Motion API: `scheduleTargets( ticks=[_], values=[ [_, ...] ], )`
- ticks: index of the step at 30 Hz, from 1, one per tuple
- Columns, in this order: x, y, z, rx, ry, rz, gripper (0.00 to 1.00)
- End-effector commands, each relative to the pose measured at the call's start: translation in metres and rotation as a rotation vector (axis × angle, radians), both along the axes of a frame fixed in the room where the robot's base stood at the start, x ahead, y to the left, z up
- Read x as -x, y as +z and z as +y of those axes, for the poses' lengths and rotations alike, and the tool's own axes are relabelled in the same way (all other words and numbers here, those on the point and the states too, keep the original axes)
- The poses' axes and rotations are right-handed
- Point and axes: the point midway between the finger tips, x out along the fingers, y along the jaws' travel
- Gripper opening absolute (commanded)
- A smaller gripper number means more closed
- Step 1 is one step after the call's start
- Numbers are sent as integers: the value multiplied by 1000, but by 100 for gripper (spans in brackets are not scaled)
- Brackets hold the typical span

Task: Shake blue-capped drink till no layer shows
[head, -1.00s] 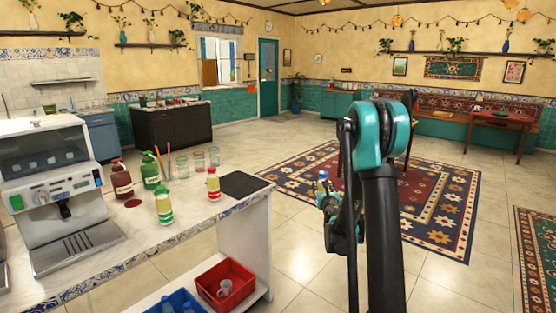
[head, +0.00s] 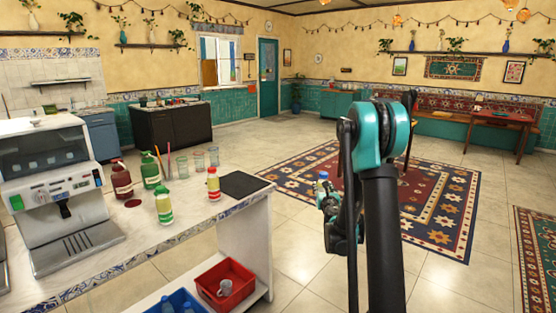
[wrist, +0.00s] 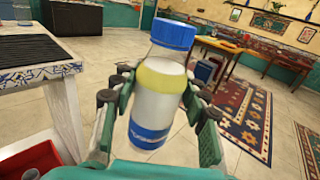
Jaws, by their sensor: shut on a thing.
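The blue-capped drink (wrist: 157,100) is a clear bottle with a blue cap and a blue label low on its side. In the wrist view a yellowish layer shows at the top, above a white liquid. My gripper (wrist: 160,105) is shut around the bottle's sides and holds it up, slightly tilted in that view. In the head view the bottle (head: 321,184) is small, in my gripper (head: 327,201), in the air right of the counter. My arm partly hides the gripper there.
The counter (head: 120,262) holds a green-capped bottle (head: 164,205), a red-capped bottle (head: 213,184), a dark mat (head: 245,185), glasses and a dispenser machine (head: 62,200). A red crate (head: 226,281) and a blue crate (head: 178,304) sit lower. Open floor lies right of the counter.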

Motion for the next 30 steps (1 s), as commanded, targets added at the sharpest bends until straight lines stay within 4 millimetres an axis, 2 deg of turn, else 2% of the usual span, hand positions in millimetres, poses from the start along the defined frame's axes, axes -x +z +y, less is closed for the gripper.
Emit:
scheduleTargets(
  ticks=[4,12,17,20,27,30],
  values=[
    [1,-2,0,0,0,0,7],
    [1,31,0,0,0,0,7],
    [0,41,0,0,0,0,7],
    [0,36,0,0,0,0,7],
    [0,4,0,0,0,0,7],
    [0,-2,0,0,0,0,7]
  ],
)
